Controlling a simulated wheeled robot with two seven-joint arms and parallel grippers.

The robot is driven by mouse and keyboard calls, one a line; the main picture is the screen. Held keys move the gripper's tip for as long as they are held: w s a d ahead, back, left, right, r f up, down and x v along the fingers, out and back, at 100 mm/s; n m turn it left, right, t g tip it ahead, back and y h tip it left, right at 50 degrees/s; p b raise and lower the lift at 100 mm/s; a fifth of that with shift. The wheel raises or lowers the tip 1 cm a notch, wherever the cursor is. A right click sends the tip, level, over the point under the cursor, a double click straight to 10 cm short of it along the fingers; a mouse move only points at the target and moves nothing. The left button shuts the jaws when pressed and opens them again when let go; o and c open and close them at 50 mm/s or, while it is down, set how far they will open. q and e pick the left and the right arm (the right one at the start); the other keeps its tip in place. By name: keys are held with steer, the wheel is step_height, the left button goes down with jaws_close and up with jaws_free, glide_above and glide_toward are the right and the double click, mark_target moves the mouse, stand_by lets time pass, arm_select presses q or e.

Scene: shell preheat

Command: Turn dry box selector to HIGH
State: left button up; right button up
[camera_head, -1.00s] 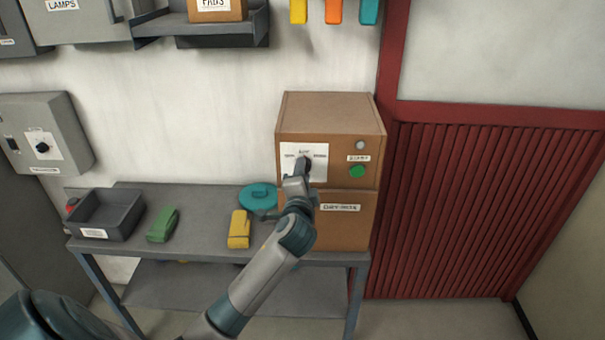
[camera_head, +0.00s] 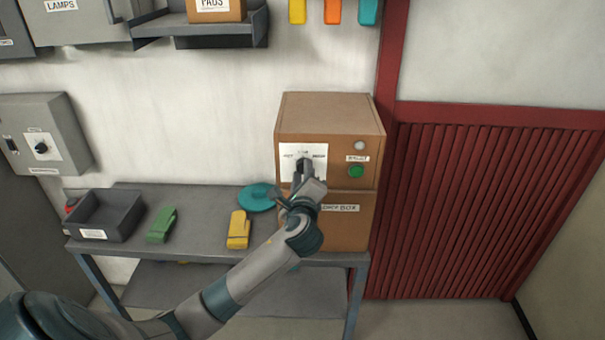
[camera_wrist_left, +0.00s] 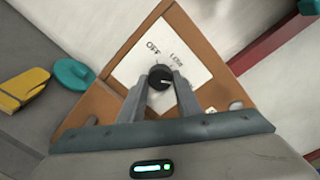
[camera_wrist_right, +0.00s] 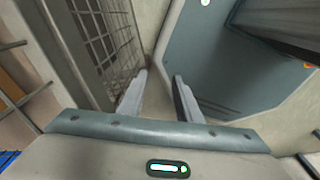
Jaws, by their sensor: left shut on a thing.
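The dry box (camera_head: 330,112) is a brown cabinet at the right end of the bench, with a white selector plate (camera_head: 319,153) on its front. My left gripper (camera_head: 305,172) is shut on the black round selector knob (camera_wrist_left: 160,77). In the left wrist view the plate (camera_wrist_left: 190,72) reads OFF, then LOW; a finger may cover any further marking. A short pale mark on the knob points roughly right, past LOW; its exact setting is unclear. My right gripper (camera_wrist_right: 158,95) shows only in its wrist view, open and empty.
A green button (camera_head: 356,172) and grey lamp (camera_head: 361,145) sit right of the plate. The bench (camera_head: 200,208) holds a dark tray (camera_head: 105,217), green and yellow bundles and a teal disc (camera_head: 257,196). A wire mesh (camera_wrist_right: 105,40) stands near my right gripper.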

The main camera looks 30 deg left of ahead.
arm_select(q)
steer(key=shift+f+m, duration=0.1)
steer(key=shift+m, duration=0.4)
steer(key=o, duration=1.1)
steer(key=shift+c, duration=0.2)
steer(key=b+v, duration=0.5)
steer(key=v, duration=1.2)
steer(key=shift+d+b, duration=0.25)
steer(key=shift+b, duration=0.1)
